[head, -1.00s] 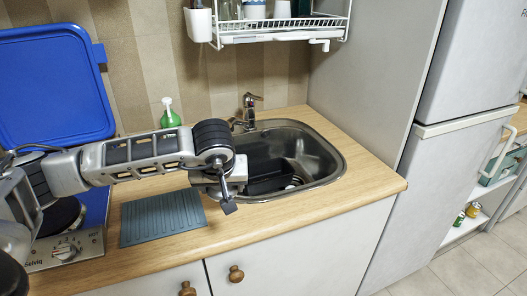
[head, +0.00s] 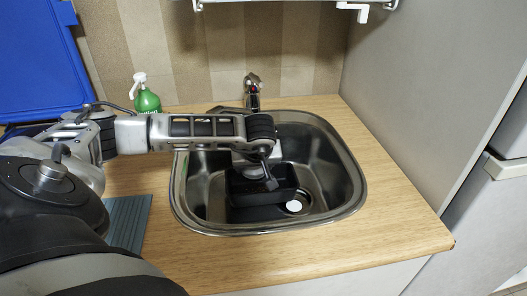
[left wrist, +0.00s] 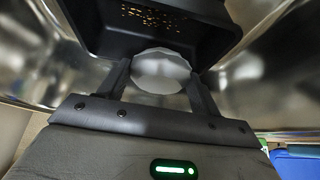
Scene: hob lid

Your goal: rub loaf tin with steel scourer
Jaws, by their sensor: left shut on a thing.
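The black loaf tin (head: 262,213) stands in the sink; it also shows at the top of the left wrist view (left wrist: 215,22), with brown specks on its inside. My left gripper (left wrist: 160,80) is shut on a pale grey round pad, the steel scourer (left wrist: 160,66). The scourer is at the tin's opening; I cannot tell whether it touches the tin. My right gripper is not in view.
The steel sink (head: 345,185) has walls close around the tin, and a tap (head: 253,92) stands behind it. A green soap bottle (head: 147,100) is at the back left. A ribbed grey mat (head: 128,222) lies left of the sink. The wooden counter (head: 395,225) is clear at right.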

